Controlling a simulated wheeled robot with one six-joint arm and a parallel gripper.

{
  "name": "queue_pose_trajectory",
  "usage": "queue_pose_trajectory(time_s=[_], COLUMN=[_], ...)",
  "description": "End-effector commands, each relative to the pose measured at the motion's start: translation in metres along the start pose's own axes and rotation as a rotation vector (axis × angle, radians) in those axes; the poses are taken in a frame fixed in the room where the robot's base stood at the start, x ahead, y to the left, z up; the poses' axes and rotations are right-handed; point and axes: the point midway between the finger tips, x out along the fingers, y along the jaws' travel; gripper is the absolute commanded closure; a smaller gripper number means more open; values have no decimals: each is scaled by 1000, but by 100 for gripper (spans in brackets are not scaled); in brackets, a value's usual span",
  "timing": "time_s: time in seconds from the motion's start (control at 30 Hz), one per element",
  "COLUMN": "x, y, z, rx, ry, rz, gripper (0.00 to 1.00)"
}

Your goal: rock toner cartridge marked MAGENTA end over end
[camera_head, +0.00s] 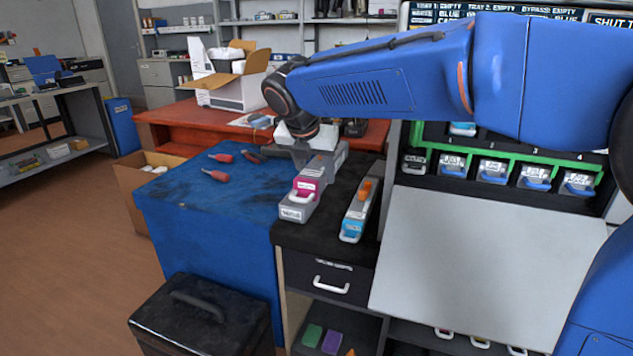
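The cartridge with a magenta label (307,184) lies flat and lengthwise on the dark cabinet top (325,240). It has a grey body, and its white handle end faces the front; the print on its label is too small to read surely. My gripper (298,152) hangs from the blue arm over the back left part of this cartridge. The wrist and the oblique view hide the fingertips, so I cannot tell whether they touch or grip the cartridge.
A second cartridge (358,212) with a blue end and an orange piece lies close on the right. Red-handled tools (216,175) lie on the blue cabinet. A green-framed rack (480,153) holds several blue-handled cartridges, above a lowered pale panel (485,260). An open box (238,88) stands behind.

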Motion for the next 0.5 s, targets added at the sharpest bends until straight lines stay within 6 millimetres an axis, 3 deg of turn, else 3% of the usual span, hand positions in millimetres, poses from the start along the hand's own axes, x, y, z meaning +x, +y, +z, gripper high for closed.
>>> queue_pose_trajectory(time_s=[0.5], x=[-9], y=[0], z=[4], rx=[-1], ry=[-10], rz=[0], gripper=[100])
